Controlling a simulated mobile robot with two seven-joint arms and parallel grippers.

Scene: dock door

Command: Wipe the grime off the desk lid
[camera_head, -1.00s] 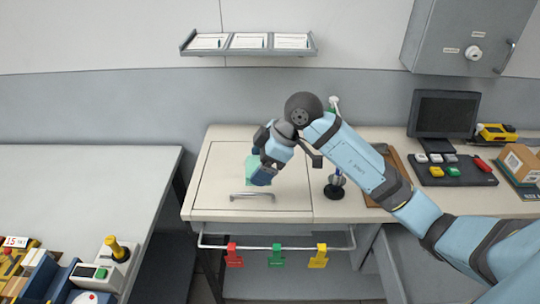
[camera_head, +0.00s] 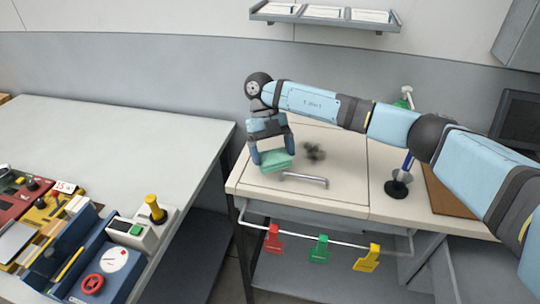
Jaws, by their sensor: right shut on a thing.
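The desk lid (camera_head: 334,166) is a pale panel in the desk top with a metal bar handle (camera_head: 305,179) near its front edge. A dark patch of grime (camera_head: 314,152) shows on the lid, right of my right gripper. My right gripper (camera_head: 273,158) is shut on a green sponge or cloth (camera_head: 276,163) at the left part of the lid, just left of the handle. The green thing appears to be at the lid's surface; contact is hard to tell. My left gripper is not in view.
A black-based stand (camera_head: 397,188) is right of the lid. Red, green and yellow tags (camera_head: 319,249) hang from a rail below the desk front. A left table (camera_head: 110,135) carries boxes and controls, with a gap before the desk. A shelf with papers (camera_head: 325,16) is on the wall.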

